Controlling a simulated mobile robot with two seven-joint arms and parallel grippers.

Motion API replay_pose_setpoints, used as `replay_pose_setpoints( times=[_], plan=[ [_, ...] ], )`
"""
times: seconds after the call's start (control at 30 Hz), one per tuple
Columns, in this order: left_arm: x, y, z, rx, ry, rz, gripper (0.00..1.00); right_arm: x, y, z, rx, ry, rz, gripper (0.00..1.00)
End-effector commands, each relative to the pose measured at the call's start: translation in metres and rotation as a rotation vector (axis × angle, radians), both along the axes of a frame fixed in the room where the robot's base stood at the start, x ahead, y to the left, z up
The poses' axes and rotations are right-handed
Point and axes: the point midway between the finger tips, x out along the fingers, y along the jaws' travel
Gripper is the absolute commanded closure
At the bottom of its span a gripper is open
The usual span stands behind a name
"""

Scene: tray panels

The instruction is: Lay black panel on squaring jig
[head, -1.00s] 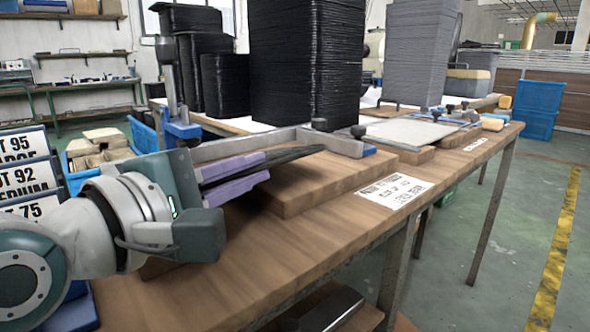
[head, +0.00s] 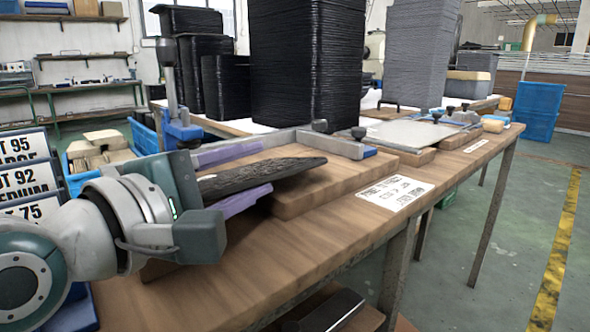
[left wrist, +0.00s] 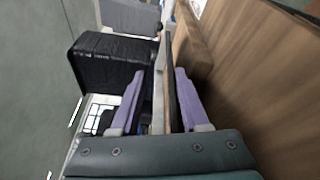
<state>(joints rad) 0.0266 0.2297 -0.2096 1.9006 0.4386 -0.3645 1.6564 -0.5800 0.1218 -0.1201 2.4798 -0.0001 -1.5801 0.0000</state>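The black panel (head: 262,178) is over the near left part of the wooden squaring jig (head: 320,190). Its textured face shows in the head view, and its tip points right. I cannot tell whether it lies fully flat on the board. My left gripper (head: 235,177) is open, with one purple finger above the panel and one below it. In the left wrist view, the panel (left wrist: 167,85) is a thin dark strip between the spread fingers (left wrist: 158,98), with a gap toward the left finger. My right gripper is not in view.
Metal fences (head: 250,143) run along the jig's back. Tall black stacks (head: 305,65) and a grey stack (head: 420,50) stand behind. A paper label (head: 395,192) lies at the table's front edge. A second fixture with a pale plate (head: 410,133) is farther right.

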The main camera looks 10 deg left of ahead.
Motion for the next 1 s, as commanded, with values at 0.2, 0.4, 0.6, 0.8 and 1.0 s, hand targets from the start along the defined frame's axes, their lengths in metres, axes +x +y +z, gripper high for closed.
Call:
replay_pose_setpoints(
  times=[0.2,0.4,0.6,0.8,1.0],
  plan=[
    [-0.009,0.004,-0.020,0.002,0.055,0.001,0.55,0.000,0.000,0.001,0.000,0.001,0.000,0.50],
    [-0.040,0.016,-0.013,0.004,0.046,0.001,0.55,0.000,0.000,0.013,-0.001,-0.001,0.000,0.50],
    [-0.073,0.028,-0.003,0.004,0.026,-0.001,0.55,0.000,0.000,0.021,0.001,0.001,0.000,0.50],
    [-0.091,0.034,0.003,0.002,0.009,0.000,0.55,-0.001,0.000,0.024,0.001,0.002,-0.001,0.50],
    [-0.094,0.036,0.005,0.001,0.004,0.000,0.55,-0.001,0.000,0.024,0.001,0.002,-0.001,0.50]
  ],
)
